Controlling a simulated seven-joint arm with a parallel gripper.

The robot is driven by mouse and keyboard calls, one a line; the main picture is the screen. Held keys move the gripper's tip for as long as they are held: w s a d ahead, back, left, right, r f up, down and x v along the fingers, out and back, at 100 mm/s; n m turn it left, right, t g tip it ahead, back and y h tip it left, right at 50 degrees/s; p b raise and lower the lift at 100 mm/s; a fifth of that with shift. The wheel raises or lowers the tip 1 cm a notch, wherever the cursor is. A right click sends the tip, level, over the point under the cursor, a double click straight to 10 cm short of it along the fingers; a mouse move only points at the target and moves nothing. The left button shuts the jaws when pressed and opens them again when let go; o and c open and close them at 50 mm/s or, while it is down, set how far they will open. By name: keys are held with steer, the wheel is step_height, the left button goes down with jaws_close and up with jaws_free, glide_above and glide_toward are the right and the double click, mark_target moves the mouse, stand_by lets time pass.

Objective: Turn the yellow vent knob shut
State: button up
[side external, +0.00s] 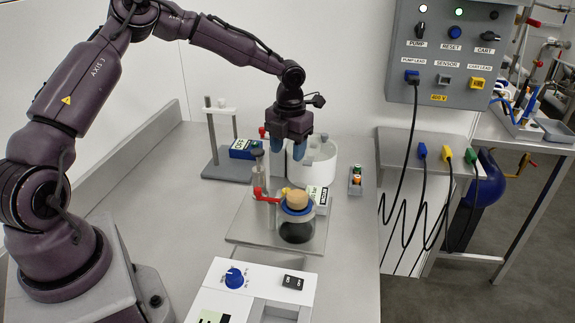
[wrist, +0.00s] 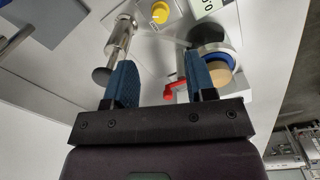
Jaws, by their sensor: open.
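The yellow vent knob (wrist: 160,12) shows at the top of the wrist view, beside a white label or display (wrist: 205,7). In the side view only a small yellow patch shows behind the cork stopper (side external: 297,199), and I cannot tell its shape or turn angle. My gripper (wrist: 160,58) has its two blue fingers spread with nothing between them. The knob lies beyond the fingertips, apart from them. In the side view my gripper (side external: 288,150) points down above the back of the metal plate (side external: 248,238), near the white tub.
A red lever (side external: 263,195) and a metal cylinder (wrist: 122,38) stand close to the fingers. A blue-rimmed jar (side external: 297,228) with the cork stands at the plate's front. The white tub (side external: 322,160) is behind. A control box (side external: 250,290) stands in front.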

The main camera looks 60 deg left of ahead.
steer(key=shift+r, duration=0.6)
steer(key=f+m, duration=0.2)
steer(key=f, duration=0.2)
steer(key=f+m, duration=0.2)
steer(key=f, duration=0.2)
steer(key=f+m, duration=0.3)
steer(key=f, duration=0.2)
steer(key=shift+a+h, duration=0.25)
steer(key=shift+h, duration=0.15)
steer(key=c, duration=0.9)
